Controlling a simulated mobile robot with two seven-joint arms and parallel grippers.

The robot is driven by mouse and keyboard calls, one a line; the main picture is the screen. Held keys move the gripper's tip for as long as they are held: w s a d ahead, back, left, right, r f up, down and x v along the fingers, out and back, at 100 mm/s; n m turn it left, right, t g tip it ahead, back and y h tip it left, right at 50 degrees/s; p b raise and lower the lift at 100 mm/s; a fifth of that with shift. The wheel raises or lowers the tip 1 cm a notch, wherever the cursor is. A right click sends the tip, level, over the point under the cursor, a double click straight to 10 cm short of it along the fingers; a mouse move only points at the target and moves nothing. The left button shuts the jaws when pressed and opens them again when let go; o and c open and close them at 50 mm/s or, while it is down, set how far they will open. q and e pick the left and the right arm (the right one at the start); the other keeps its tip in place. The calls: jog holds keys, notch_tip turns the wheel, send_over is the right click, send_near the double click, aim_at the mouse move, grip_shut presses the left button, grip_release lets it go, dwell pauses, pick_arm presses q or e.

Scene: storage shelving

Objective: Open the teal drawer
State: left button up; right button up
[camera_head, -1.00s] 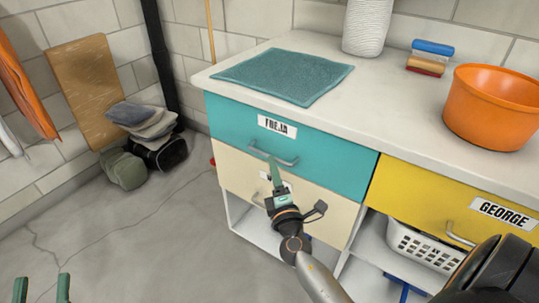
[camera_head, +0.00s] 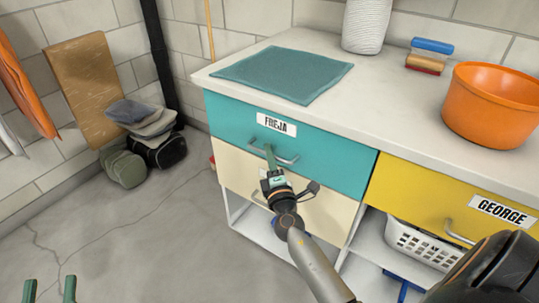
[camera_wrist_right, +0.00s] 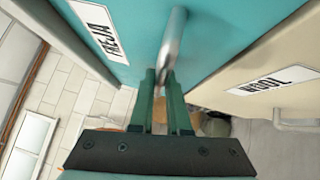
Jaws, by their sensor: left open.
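The teal drawer (camera_head: 330,158), labelled FREJA, is flush under the left part of the countertop. Its grey bar handle (camera_head: 287,160) is on the front, below the label; it also shows in the right wrist view (camera_wrist_right: 173,38). My left gripper (camera_head: 49,288) is open and empty over the floor at the bottom left, far from the drawer.
A cream drawer (camera_head: 235,172) lies below the teal one. A yellow drawer (camera_head: 420,200) labelled GEORGE is to the right, above a white basket (camera_head: 425,245). A teal mat (camera_head: 285,75) and an orange tub (camera_head: 490,110) are on the countertop. Floor in front is clear.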

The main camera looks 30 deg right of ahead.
grip_shut()
dwell(1.1)
